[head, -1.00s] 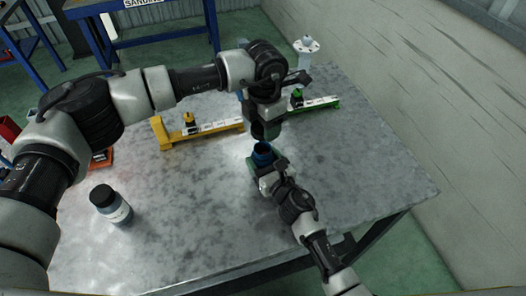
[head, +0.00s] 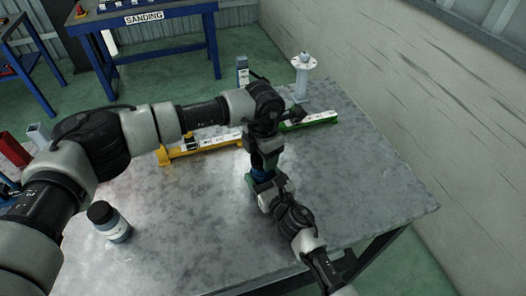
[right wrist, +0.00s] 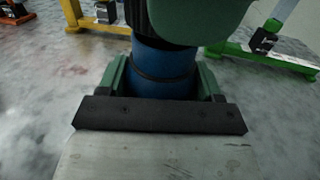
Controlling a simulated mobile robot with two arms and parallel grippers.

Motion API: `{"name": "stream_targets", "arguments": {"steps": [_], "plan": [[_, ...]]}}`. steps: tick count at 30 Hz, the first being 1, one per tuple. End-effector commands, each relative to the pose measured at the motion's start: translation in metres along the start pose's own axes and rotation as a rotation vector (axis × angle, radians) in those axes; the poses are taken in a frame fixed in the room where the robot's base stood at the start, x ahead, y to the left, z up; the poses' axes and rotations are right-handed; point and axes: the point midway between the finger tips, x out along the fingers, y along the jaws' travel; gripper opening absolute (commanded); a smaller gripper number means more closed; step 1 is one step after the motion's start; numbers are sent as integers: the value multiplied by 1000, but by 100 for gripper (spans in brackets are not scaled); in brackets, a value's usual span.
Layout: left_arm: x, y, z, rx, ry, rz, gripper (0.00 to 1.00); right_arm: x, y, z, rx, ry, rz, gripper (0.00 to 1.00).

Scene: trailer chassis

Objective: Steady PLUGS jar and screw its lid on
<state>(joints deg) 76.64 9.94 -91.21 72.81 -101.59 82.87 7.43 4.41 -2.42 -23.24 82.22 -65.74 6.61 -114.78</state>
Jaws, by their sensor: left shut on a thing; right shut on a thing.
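The blue jar (head: 262,174) stands upright on the metal table, mostly hidden by my grippers. Its blue side (right wrist: 165,70) fills the middle of the right wrist view, with a dark ring around it. My right gripper (head: 264,186) is shut on the jar, a green finger on each side. My left gripper (head: 265,157) is directly above, pointing down, shut on the dark lid. The lid (right wrist: 160,40) shows at the jar's top under a green finger, meeting or nearly meeting the jar. I cannot tell whether the threads engage.
Another jar with a black lid (head: 110,222) stands at the table's left. A yellow fixture (head: 200,146) and a green fixture (head: 312,121) lie behind the grippers. A white flanged post (head: 301,75) stands at the back. The table's right front is clear.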

Motion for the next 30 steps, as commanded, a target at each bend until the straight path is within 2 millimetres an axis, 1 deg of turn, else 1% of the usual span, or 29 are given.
{"name": "stream_targets", "arguments": {"steps": [3,6,21,30], "plan": [[8,0,0,0,1,0,34,0,0,0,0,1,0,23],[10,0,0,1,0,1,34,0,0,0,0,1,0,23],[11,0,0,1,0,0,34,0,0,0,0,1,0,23],[16,0,0,1,1,0,34,0,0,0,0,1,0,23]]}}
